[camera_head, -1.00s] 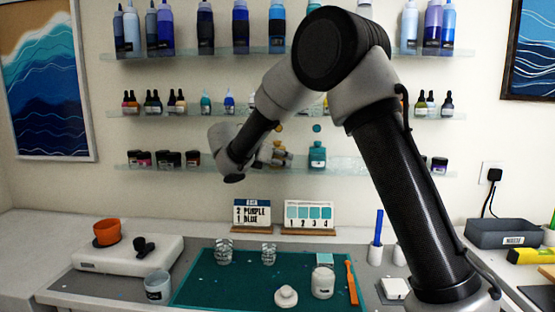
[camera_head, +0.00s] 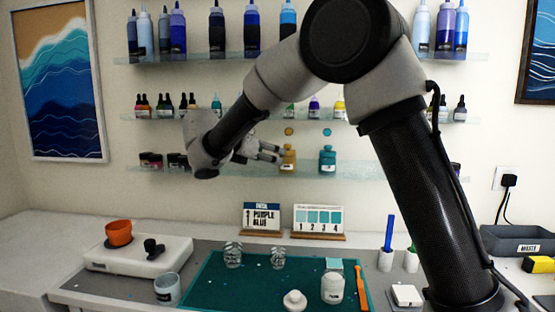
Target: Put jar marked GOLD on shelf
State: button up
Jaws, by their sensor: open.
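A gold-coloured jar (camera_head: 288,158) stands upright on the lowest wall shelf (camera_head: 365,171), below a gold dot on the wall. I cannot read its label. A teal jar (camera_head: 327,158) stands to its right, under a teal dot. My gripper (camera_head: 274,153) is open and empty, just left of the gold jar, with its fingers pointing right toward it. I cannot tell whether a fingertip still touches the jar.
Small dark jars (camera_head: 165,160) stand on the same shelf at the left. Dropper bottles and tall bottles fill the shelves above. The bench below holds a teal mat (camera_head: 215,285) with cups and a white jar (camera_head: 332,289), and an orange cup (camera_head: 119,233) on a white device.

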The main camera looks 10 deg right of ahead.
jog(key=s+d+m+g+y, duration=0.4)
jog(key=s+d+m, duration=0.6)
jog(key=s+d, duration=0.7)
jog(key=s+d+f+m+y, duration=0.2)
jog(key=s+m, duration=0.3)
jog(key=s, duration=0.2)
jog(key=s+d+f+m+y, duration=0.1)
jog(key=s+f+m+y, duration=0.1)
jog(key=s+m, duration=0.3)
jog(key=s+d+f+m+y, duration=0.2)
jog(key=s+f+m, duration=0.2)
jog(key=s, duration=0.4)
jog(key=shift+s+d+m+y, duration=0.3)
jog(key=shift+s+m, duration=0.1)
jog(key=shift+m, duration=0.4)
